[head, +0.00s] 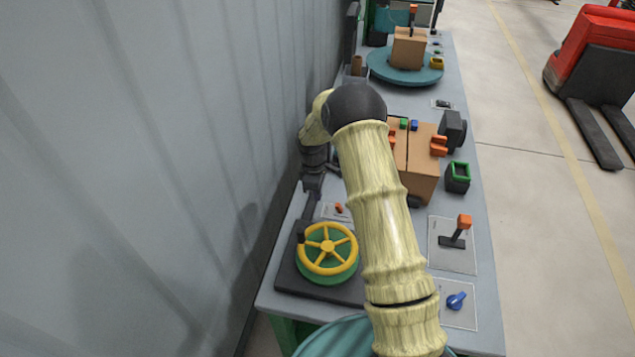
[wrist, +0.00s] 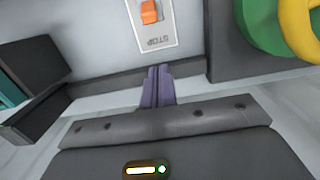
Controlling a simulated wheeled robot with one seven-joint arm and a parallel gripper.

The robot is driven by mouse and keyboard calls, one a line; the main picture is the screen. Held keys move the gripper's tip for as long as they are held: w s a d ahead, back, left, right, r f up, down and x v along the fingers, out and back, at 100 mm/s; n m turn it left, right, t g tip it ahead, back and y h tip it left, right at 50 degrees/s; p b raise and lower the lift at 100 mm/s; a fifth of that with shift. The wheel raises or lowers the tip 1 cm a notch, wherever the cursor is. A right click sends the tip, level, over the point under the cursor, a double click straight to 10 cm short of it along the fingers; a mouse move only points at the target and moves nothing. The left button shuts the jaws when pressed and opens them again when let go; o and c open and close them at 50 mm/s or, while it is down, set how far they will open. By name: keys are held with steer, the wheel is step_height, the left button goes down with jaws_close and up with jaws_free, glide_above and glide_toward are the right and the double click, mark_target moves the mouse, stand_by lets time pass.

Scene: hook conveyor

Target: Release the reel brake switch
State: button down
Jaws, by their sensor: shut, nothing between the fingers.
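A small orange rocker switch sits on a light plate marked STOP (wrist: 158,40); the orange rocker (wrist: 150,12) is at the top of the wrist view. In the head view the orange switch (head: 338,208) shows just behind the reel, beside my arm. The reel, a yellow spoked wheel on a green drum (head: 327,250), stands on a dark base; its edge shows at top right in the wrist view (wrist: 262,25). My gripper (wrist: 158,72) is shut and empty, its fingertips apart from the switch. In the head view its fingertips are hard to make out.
An orange-handled lever (head: 453,240) and a blue knob (head: 456,300) sit on plates at the bench's right. Cardboard boxes (head: 420,170) stand farther back, with a turntable (head: 380,68) beyond. A grey wall (head: 170,150) runs close along the left.

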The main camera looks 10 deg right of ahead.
mark_target(339, 208)
step_height(339, 208, down, 4)
steer(key=shift+s+d+f+p, duration=0.15)
steer(key=shift+p, duration=0.5)
steer(key=d+p, duration=0.1)
steer(key=s+d+r+p, duration=0.1)
steer(key=shift+d+r, duration=0.1)
steer(key=shift+d, duration=0.3)
steer(key=shift+s+d, duration=0.15)
steer(key=shift+d, duration=0.15)
